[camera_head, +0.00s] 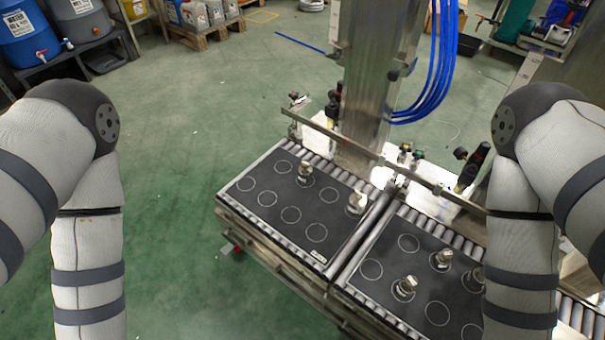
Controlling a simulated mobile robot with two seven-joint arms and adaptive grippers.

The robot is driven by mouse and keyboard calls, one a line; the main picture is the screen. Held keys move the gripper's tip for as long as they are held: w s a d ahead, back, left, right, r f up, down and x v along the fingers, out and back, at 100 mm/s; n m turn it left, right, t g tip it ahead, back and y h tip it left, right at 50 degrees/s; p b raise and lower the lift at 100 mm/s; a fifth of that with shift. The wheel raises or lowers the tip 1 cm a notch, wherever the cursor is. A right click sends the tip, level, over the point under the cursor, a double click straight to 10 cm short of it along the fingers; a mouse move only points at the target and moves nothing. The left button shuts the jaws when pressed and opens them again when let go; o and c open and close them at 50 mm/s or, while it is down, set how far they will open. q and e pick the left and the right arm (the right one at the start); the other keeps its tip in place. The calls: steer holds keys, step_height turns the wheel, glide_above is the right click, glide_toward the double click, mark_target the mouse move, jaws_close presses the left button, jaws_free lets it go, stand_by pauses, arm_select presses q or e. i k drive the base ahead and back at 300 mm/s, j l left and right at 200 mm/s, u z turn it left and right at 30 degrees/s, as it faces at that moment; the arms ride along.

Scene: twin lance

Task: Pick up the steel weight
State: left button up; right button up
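Several small shiny metal pieces that look like steel weights stand on two dark mats with white circles. On the left mat (263,215), one weight (305,172) stands toward the back and another (355,202) near the right edge. On the right mat (385,290), one weight (405,287) stands near the middle and another (442,259) farther back. I cannot tell which one the task means. My two arms hang down at the left and right sides of the view. Both grippers are below the picture or hidden, apart from the weights.
The mats lie on a roller conveyor (272,154) with a metal rail (385,162) behind it. A steel column (375,70) with blue hoses (440,75) rises behind. Blue and grey drums stand at the far left. Green floor (190,200) left of the conveyor is clear.

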mark_target(305, 171)
steer(key=i+j+z, duration=0.15)
steer(key=i+j, duration=0.7)
steer(key=j, duration=0.1)
